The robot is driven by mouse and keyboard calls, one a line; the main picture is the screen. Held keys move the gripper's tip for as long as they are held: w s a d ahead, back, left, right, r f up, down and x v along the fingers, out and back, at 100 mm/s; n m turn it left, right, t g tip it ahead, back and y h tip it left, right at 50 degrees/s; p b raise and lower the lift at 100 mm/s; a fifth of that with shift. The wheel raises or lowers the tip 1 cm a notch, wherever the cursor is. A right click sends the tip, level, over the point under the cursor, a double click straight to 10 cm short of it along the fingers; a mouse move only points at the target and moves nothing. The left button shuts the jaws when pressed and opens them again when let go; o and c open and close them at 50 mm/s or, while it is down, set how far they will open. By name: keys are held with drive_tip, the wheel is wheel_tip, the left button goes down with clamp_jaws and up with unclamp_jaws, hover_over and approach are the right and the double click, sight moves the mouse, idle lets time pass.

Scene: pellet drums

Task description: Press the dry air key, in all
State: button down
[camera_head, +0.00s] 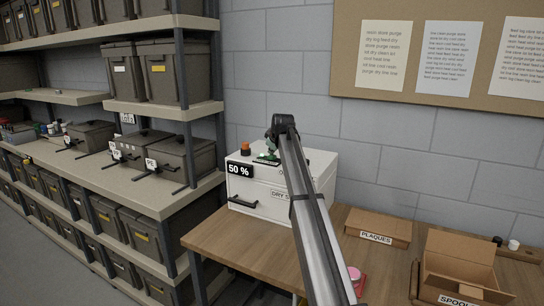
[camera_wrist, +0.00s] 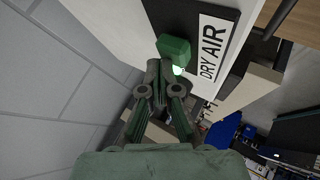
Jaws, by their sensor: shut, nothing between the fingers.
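The dry air key is a green block (camera_wrist: 174,48) on a dark panel in the wrist view, beside a white "DRY AIR" label (camera_wrist: 212,47). A small pale green light (camera_wrist: 178,70) glows at its lower edge. My gripper (camera_wrist: 160,68) is shut and empty, its fingertips right at the key's near edge. I cannot tell whether they touch it or whether the key is pressed down. In the head view my gripper (camera_head: 270,153) is over the top of a white cabinet (camera_head: 262,205) with a "50 %" display (camera_head: 240,170); my arm hides part of the cabinet.
An orange knob (camera_head: 245,148) stands on the cabinet's top left. A "PLAQUES" box (camera_head: 385,225) and an open "SPOOLS" box (camera_head: 460,248) are on the wooden table (camera_head: 215,241) to the right. Shelves with grey bins (camera_head: 178,160) stand at left; a block wall is behind.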

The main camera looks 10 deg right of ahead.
drive_tip(key=shift+r, duration=0.65)
drive_tip(key=shift+r, duration=0.15)
drive_tip(key=shift+r+p, duration=1)
drive_tip(key=shift+r, duration=1.4)
